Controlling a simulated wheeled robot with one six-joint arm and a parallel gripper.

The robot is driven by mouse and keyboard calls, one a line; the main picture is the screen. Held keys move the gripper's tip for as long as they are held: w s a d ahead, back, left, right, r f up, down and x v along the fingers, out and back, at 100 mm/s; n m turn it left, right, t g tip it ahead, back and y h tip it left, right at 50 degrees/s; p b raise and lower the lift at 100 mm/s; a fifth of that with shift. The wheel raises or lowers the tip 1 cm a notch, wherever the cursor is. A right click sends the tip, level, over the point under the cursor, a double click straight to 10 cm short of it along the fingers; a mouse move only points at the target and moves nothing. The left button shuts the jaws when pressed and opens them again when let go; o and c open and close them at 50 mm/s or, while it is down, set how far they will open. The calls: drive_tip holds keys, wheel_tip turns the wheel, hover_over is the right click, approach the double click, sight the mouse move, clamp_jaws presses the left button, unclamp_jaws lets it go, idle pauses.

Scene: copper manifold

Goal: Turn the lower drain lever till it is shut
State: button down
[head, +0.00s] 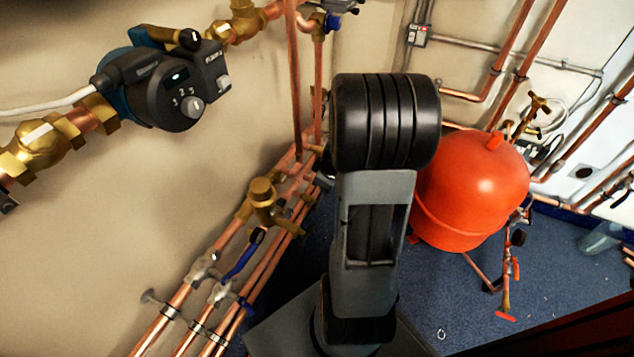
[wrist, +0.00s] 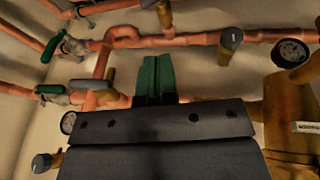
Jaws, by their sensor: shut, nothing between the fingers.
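My gripper (wrist: 156,78) shows in the wrist view as two green fingers side by side, shut and empty, beyond the dark gripper body. In the head view my arm hides it. I cannot tell which is the lower drain lever. The head view shows a blue lever (head: 243,256) and a low red handle (head: 505,316).
Copper pipes (wrist: 200,40) cross just beyond my fingers in the wrist view, with a dark-capped fitting (wrist: 230,40) and a gauge (wrist: 291,53) at right. In the head view a red tank (head: 475,190) stands right of my arm, and a pump (head: 165,85) is at upper left.

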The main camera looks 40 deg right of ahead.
drive_tip(key=b, duration=0.5)
approach(318, 197)
drive_tip(key=x, duration=0.5)
drive_tip(key=shift+a+f, duration=0.15)
drive_tip(key=shift+a, duration=0.15)
drive_tip(key=shift+w+d+f, duration=0.2)
drive_tip(key=shift+d+f, duration=0.3)
drive_tip(key=shift+f, duration=0.2)
drive_tip(key=shift+w+a, duration=0.1)
